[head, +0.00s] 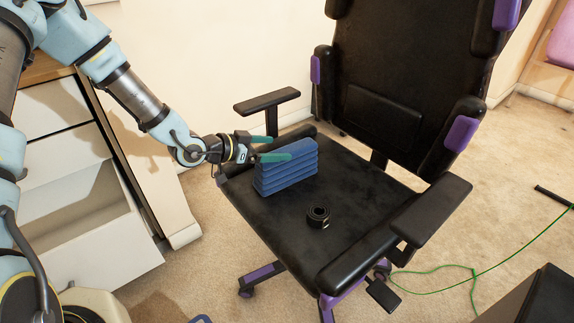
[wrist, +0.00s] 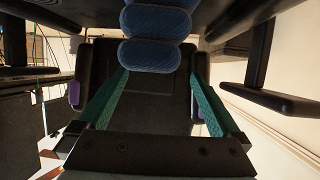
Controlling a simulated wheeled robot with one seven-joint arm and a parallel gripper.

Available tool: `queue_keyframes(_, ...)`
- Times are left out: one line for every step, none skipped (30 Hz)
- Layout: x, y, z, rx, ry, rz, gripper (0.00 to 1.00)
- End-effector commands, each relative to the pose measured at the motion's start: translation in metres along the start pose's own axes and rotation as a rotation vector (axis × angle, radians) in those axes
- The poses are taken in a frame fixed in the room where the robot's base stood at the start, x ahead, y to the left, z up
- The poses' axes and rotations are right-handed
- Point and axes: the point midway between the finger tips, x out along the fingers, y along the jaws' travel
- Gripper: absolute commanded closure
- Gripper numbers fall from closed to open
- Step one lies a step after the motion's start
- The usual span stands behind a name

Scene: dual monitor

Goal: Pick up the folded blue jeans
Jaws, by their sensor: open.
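The folded blue jeans (head: 287,172) stand as a ridged block on the black chair seat. They also show at the top of the wrist view (wrist: 156,22), cut off by the frame edge. My gripper (head: 281,147) is open, with two teal fingers held level at the upper left part of the jeans. One finger passes in front of the top of the jeans, and the other lies behind. In the wrist view, my gripper (wrist: 158,74) has its fingers spread wider than the jeans. I cannot tell whether either finger touches them.
A coiled black belt-like roll (head: 318,217) lies on the seat (head: 270,218) in front of the jeans. Armrests (head: 432,208) flank the seat and a tall backrest (head: 405,80) rises behind. A drawer unit (head: 90,190) stands at left. A green cable (head: 500,260) crosses the carpet at right.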

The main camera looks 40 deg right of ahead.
Motion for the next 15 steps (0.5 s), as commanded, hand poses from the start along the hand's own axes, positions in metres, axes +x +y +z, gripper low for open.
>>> queue_keyframes(0.007,0.001,0.001,0.0,0.001,0.002,0.0)
queue_keyframes(0.011,0.002,0.001,0.0,0.001,0.002,0.0)
queue_keyframes(0.018,0.003,0.001,0.0,0.0,0.003,0.0)
queue_keyframes(0.023,0.003,0.001,0.001,0.0,0.003,0.0)
queue_keyframes(0.027,0.003,0.001,0.001,0.0,0.002,0.0)
queue_keyframes(0.033,0.003,0.001,0.0,-0.001,0.002,0.0)
queue_keyframes(0.036,0.003,0.001,0.0,-0.001,0.002,0.0)
queue_keyframes(0.04,0.003,0.001,0.001,0.0,0.001,0.0)
queue_keyframes(0.043,0.002,0.0,0.001,0.0,0.0,0.0)
queue_keyframes(0.045,0.002,0.0,0.001,0.0,0.0,0.0)
queue_keyframes(0.046,0.003,0.0,0.001,0.0,0.0,0.0)
queue_keyframes(0.047,0.003,0.0,0.0,0.0,0.0,0.0)
queue_keyframes(0.048,0.002,0.0,0.0,0.0,0.0,0.0)
queue_keyframes(0.048,0.002,0.0,0.0,0.0,0.0,0.0)
queue_keyframes(0.047,0.002,0.0,0.0,0.0,0.0,0.0)
